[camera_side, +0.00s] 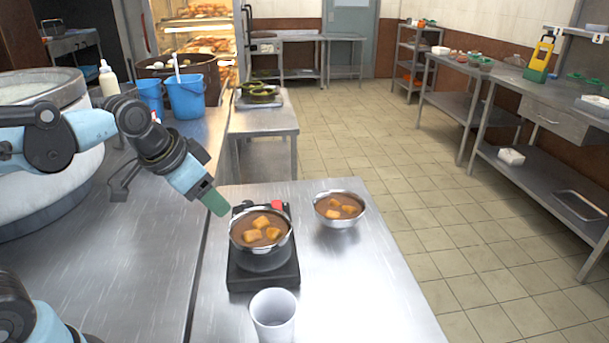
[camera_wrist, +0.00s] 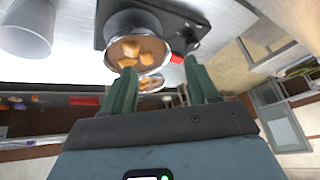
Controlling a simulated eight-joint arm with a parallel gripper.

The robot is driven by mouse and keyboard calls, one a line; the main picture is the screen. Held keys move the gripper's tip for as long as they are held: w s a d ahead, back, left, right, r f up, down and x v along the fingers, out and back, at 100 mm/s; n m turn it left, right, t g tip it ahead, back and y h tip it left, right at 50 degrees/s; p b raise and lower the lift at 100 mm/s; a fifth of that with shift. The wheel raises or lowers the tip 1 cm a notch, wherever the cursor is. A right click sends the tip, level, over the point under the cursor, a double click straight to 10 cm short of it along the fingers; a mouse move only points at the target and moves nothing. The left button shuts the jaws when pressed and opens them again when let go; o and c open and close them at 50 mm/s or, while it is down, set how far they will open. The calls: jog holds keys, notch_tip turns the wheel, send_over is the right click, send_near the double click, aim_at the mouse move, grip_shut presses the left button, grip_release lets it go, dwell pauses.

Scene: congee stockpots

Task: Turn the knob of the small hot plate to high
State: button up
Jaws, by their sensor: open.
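The small black hot plate (camera_side: 262,277) sits on the steel counter, with a steel bowl of brown broth and orange cubes (camera_side: 261,230) on it. It also shows at the top of the wrist view (camera_wrist: 168,22). A dark round shape near its edge, likely the knob (camera_wrist: 191,36), lies close to the right fingertip; in the side view I cannot make it out clearly. A red piece (camera_side: 277,205) shows at the plate's far end, and in the wrist view (camera_wrist: 178,58). My gripper (camera_side: 214,203) has green fingers, apart and empty in the wrist view (camera_wrist: 159,66), near the plate's far left corner.
A second steel bowl (camera_side: 339,208) stands right of the hot plate. A white cup (camera_side: 273,315) stands in front of it. Blue buckets (camera_side: 186,97) and a large pot (camera_side: 48,140) are at the left. The counter's right side is clear.

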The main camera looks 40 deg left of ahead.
jog(key=w+a+r+m+g, duration=0.3)
jog(key=w+m, duration=0.1)
jog(key=w, duration=0.3)
jog(key=m+g, duration=0.2)
jog(key=m, duration=0.3)
send_near(246, 203)
jog(key=f, duration=0.8)
jog(key=shift+w+f, duration=0.35)
jog(key=c, duration=1)
jog(key=shift+c, duration=0.2)
